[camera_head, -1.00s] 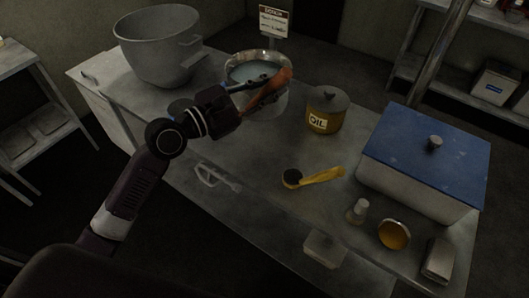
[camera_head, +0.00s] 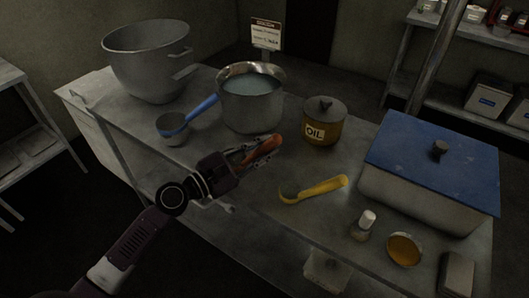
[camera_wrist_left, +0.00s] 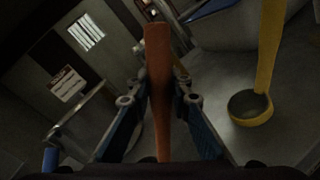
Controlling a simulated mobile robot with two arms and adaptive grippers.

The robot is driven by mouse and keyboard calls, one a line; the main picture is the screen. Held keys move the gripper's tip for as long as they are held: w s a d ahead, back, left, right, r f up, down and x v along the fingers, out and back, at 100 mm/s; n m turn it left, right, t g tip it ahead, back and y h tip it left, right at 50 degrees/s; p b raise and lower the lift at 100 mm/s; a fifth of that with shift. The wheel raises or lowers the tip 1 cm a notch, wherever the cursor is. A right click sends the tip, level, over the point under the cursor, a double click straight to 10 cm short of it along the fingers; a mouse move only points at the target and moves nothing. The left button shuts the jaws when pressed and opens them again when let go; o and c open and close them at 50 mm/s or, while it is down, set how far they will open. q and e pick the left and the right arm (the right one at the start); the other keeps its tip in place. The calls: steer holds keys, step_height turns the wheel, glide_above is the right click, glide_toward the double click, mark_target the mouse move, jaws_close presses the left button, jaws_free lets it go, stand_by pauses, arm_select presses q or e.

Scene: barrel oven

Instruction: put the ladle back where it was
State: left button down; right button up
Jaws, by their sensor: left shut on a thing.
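My left gripper (camera_head: 252,153) is shut on an orange-brown handle (camera_head: 264,149), held over the table in front of the steel pot. In the left wrist view the handle (camera_wrist_left: 158,60) stands between the two fingers; no ladle bowl shows on it, so I cannot tell whether it is a ladle's. A yellow ladle (camera_head: 318,190) lies on the table right of the gripper; its dark bowl (camera_wrist_left: 250,108) shows in the wrist view. A blue-handled ladle (camera_head: 174,128) rests left of the steel pot (camera_head: 251,103), which holds bluish liquid. My right gripper is not in view.
An oil pot (camera_head: 322,125) stands right of the steel pot, and a blue-lidded box (camera_head: 432,160) is farther right. A large grey pot (camera_head: 148,65) stands at the left. A shaker (camera_head: 364,225) and round jar (camera_head: 404,250) are near the right front. Bare table (camera_head: 272,185) lies around the yellow ladle.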

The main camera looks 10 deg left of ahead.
arm_select(q)
steer(key=shift+r, duration=0.15)
steer(key=shift+f, duration=0.2)
steer(key=c, duration=1.8)
jaws_free()
steer(key=shift+o, duration=0.2)
